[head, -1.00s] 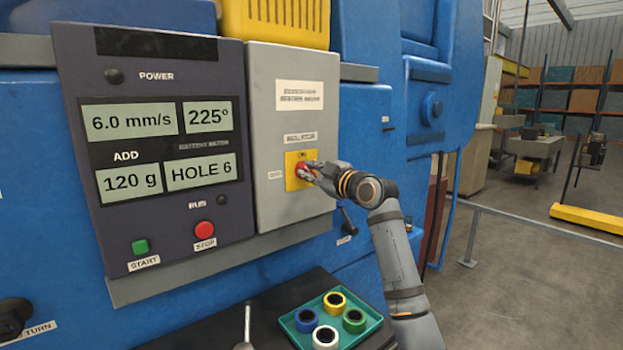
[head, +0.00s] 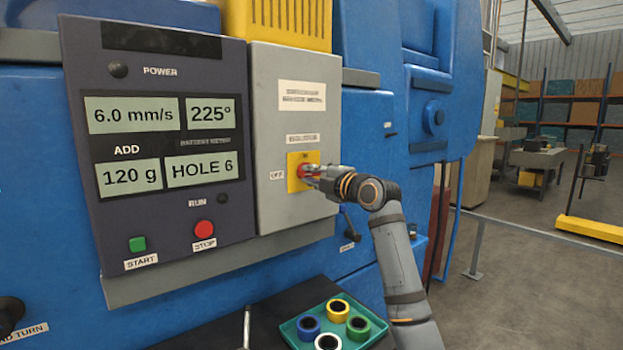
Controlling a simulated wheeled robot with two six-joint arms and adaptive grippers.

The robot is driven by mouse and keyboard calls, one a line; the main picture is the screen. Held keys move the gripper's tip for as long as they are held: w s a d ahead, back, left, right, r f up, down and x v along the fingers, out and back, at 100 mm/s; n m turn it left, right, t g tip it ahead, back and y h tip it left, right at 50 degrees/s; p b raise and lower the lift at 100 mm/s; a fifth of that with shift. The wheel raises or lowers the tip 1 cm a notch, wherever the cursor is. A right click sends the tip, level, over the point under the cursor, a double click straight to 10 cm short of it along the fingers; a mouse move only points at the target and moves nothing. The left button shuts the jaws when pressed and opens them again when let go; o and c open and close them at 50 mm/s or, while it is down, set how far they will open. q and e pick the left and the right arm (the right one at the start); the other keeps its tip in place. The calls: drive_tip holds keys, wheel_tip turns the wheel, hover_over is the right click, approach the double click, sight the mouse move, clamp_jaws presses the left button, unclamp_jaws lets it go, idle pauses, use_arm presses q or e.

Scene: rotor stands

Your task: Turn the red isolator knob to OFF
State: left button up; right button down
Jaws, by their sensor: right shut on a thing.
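The red isolator knob (head: 302,171) sits on a yellow plate (head: 294,184) on the grey isolator box (head: 270,110). An OFF label (head: 277,175) is just left of the plate. My right gripper (head: 309,172) reaches in from the right and is shut on the knob. Its fingers hide part of the knob, so I cannot tell exactly which way the knob points. My left gripper is not in view.
Left of the box is a control panel (head: 150,225) with lit displays, a green START button (head: 137,244) and a red STOP button (head: 203,228). Below, a teal tray (head: 300,340) holds several coloured rings. A grey rail (head: 545,234) stands at right.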

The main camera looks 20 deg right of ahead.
drive_tip(key=shift+f+n, duration=0.15)
drive_tip(key=shift+n, duration=0.15)
idle(0.4)
drive_tip(key=c, duration=1.3)
unclamp_jaws()
drive_tip(key=v, duration=1.2)
